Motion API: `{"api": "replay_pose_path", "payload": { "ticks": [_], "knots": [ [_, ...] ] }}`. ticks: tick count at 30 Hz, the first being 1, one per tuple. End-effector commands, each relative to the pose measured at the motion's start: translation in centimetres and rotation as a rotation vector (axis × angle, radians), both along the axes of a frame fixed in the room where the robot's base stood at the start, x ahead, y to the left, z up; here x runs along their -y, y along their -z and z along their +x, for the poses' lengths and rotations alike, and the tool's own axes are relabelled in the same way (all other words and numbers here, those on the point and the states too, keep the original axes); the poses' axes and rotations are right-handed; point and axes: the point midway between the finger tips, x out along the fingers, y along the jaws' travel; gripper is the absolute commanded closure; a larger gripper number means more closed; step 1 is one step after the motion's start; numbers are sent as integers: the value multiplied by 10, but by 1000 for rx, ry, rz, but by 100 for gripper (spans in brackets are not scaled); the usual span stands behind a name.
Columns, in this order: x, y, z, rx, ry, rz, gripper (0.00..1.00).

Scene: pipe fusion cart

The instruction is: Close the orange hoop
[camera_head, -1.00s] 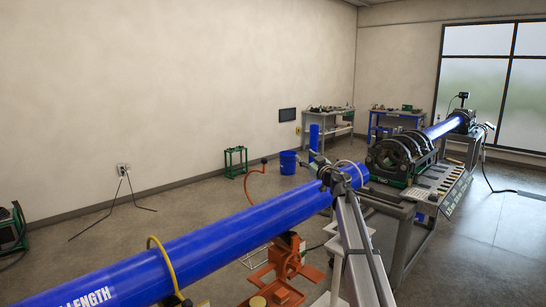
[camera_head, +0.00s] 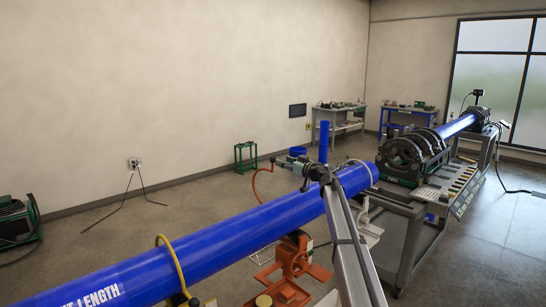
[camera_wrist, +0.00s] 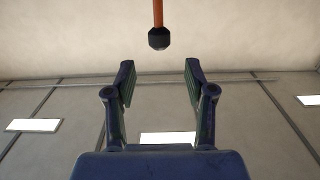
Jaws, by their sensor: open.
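The orange hoop (camera_head: 257,182) is a thin curved bar. It stands up behind the large blue pipe (camera_head: 215,247) in the head view. Its dark knob (camera_head: 273,160) is at the top end. In the wrist view the orange bar (camera_wrist: 158,12) comes down from the top edge and ends in the black knob (camera_wrist: 159,39). My gripper (camera_head: 280,162) is beside the knob in the head view. In the wrist view my gripper (camera_wrist: 160,66) is open and empty, with the knob just past the fingertips, centred between them. The hoop's lower end is hidden behind the pipe.
A yellow hoop (camera_head: 175,262) arches over the pipe at the left. An orange stand (camera_head: 293,257) is below the pipe. The fusion cart (camera_head: 430,205) is at the right. Open floor lies between the pipe and the wall.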

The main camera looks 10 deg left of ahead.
Motion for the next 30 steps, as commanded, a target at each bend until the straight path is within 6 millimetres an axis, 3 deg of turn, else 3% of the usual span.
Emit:
{"api": "replay_pose_path", "payload": {
  "ticks": [6, 12, 26, 27, 30],
  "knots": [
    [-33, -2, 30, 0, -1, 0, 46],
    [-53, -2, 45, 0, -1, 0, 46],
    [-61, 0, 51, 0, 1, 0, 46],
    [-61, 0, 50, 0, 1, 0, 53],
    [-61, 0, 50, 1, 1, -1, 88]
  ]
}}
